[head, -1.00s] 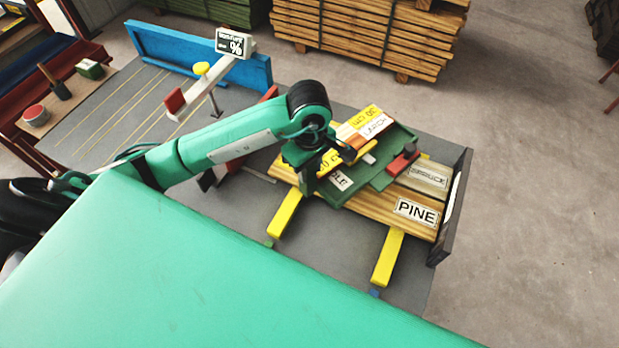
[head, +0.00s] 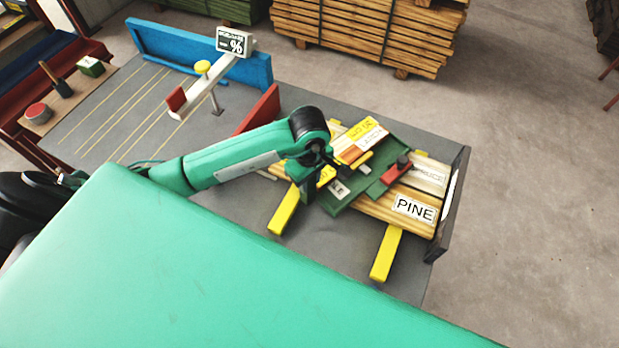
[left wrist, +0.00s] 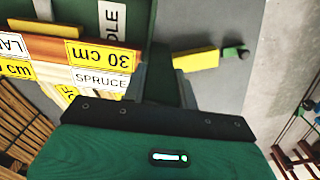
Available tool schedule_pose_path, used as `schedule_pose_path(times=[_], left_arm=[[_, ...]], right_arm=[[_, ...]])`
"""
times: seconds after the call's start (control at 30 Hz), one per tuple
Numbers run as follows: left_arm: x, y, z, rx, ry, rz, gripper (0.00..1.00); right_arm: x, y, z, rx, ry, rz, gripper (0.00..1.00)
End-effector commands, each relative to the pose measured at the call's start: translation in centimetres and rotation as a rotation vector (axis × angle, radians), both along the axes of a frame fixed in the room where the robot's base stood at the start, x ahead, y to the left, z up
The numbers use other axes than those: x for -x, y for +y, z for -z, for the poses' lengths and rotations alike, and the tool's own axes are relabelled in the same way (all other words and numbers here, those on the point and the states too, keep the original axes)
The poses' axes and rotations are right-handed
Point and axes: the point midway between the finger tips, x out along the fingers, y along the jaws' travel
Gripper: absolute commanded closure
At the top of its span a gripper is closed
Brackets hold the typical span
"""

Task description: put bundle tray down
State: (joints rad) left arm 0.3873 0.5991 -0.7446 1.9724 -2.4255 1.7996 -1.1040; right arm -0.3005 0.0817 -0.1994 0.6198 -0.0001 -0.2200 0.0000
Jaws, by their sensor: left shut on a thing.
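My left gripper (head: 312,186) is shut on the tray's near left side, by a label partly hidden, ending in LE. I cannot tell if the tray touches what is below. My right gripper is not in view.
PINE (head: 415,209) and SPRUCE (head: 428,174) boards lie on two yellow bars (head: 386,254), against a dark end stop (head: 452,205). A red upright plate (head: 258,110) and a display post (head: 234,42) stand to the left. The grey table is bare around the bars.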

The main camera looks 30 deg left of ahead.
Motion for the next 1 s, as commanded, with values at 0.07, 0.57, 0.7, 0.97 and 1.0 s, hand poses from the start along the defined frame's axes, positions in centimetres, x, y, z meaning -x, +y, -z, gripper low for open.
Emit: schedule_pose_path(times=[0.07,0.57,0.7,0.97,1.0], left_arm=[[0.0,0.0,0.1,0.0,0.0,0.0,0.61],[-0.1,0.0,-0.6,0.0,-0.003,0.0,0.49],[-0.1,0.0,-2.6,0.0,-0.005,0.001,0.49],[-0.1,0.0,-7.4,-0.001,-0.006,0.001,0.49],[-0.2,0.0,-8.2,0.0,-0.006,0.001,0.49]], right_arm=[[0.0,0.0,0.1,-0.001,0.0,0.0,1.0],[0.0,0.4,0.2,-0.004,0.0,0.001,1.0],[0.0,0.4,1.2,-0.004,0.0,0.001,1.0],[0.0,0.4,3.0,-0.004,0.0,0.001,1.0],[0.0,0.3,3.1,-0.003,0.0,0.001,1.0]])
